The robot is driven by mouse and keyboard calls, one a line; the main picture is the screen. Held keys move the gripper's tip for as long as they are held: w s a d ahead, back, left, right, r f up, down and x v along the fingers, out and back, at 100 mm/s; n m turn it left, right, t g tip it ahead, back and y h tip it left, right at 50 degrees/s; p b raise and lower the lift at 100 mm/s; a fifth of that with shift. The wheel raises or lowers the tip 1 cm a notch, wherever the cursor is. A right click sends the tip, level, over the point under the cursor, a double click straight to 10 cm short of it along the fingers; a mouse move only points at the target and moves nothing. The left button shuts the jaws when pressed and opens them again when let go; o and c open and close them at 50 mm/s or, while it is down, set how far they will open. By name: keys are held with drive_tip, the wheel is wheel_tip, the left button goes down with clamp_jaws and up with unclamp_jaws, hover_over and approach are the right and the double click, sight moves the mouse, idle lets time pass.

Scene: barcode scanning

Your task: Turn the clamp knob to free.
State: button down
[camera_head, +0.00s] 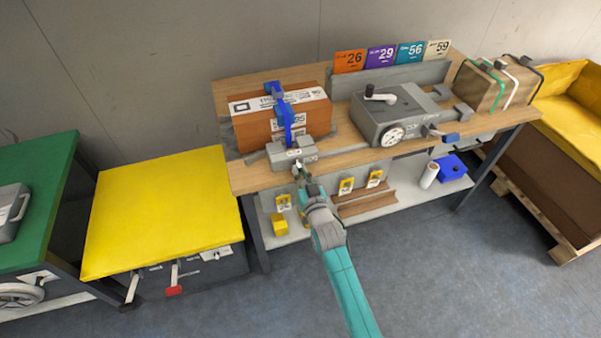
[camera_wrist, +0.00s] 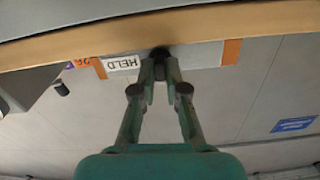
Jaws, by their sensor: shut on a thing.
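The clamp knob (camera_wrist: 160,52) is a small dark round knob on a grey strip along the bench front. My gripper (camera_wrist: 160,68) is shut on it, its two fingertips meeting at the knob. A white label reading HELD (camera_wrist: 122,63) lies just left of the knob in the wrist view, with orange patches on either side. In the head view my gripper (camera_head: 299,174) reaches the front of a grey clamp base (camera_head: 282,156). A blue clamp (camera_head: 286,116) stands over a brown labelled carton (camera_head: 256,121). The fingertips hide much of the knob there.
A grey machine with a dial (camera_head: 392,132) and crank stands right on the wooden bench (camera_head: 352,157). Numbered cards (camera_head: 380,54) stand behind it. A lower shelf (camera_head: 400,200) holds small items. A yellow-topped table (camera_head: 160,210) is left. The floor in front is open.

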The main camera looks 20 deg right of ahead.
drive_tip(key=shift+f+n, duration=0.1)
drive_tip(key=shift+n, duration=0.6)
drive_tip(key=c, duration=1.5)
unclamp_jaws()
drive_tip(key=s, duration=1.2)
